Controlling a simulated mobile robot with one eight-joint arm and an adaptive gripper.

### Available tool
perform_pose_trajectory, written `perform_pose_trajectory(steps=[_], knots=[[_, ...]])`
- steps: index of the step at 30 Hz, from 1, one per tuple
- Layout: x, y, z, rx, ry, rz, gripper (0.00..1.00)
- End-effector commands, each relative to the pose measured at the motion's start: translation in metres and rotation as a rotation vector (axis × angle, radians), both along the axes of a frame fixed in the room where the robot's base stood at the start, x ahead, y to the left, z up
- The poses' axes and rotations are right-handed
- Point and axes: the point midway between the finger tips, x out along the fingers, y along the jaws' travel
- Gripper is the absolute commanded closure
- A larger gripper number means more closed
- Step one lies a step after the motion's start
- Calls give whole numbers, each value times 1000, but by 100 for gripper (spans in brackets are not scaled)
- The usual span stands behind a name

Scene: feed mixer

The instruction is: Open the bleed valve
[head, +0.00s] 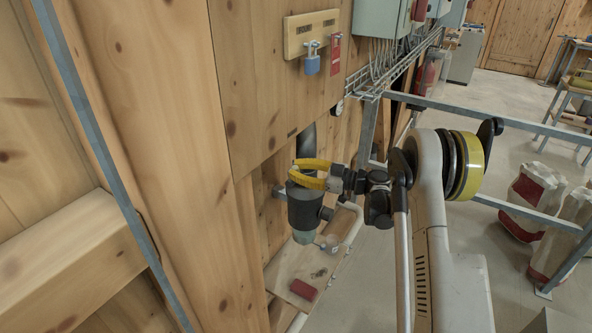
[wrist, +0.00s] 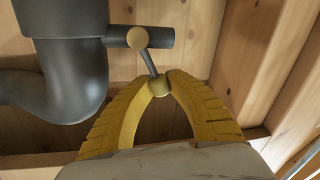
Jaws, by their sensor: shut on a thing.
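The bleed valve (wrist: 137,38) shows in the wrist view as a short grey pipe stub with a round brass-coloured cap. A thin grey lever (wrist: 151,62) runs from the cap down to a brass-coloured ball knob (wrist: 159,87). My gripper (wrist: 161,76) has its two yellow ribbed fingers closed on this knob, one on each side. In the head view my gripper (head: 294,173) is at the upper part of a dark grey cylinder (head: 304,210). The lever and knob cannot be made out there.
A large grey pipe with a bend (wrist: 65,75) is close left of the fingers. Wooden beams surround the spot. A metal frame rail (head: 470,113) lies to the right.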

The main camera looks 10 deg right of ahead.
Motion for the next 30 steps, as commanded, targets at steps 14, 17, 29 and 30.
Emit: perform_pose_trajectory(steps=[14,17,29,30], knots=[[-15,14,-18,-286,-285,0,100],[-18,17,-23,-352,-352,1,100],[-24,23,-40,-573,-572,1,100],[-24,24,-41,-588,-588,1,100]])
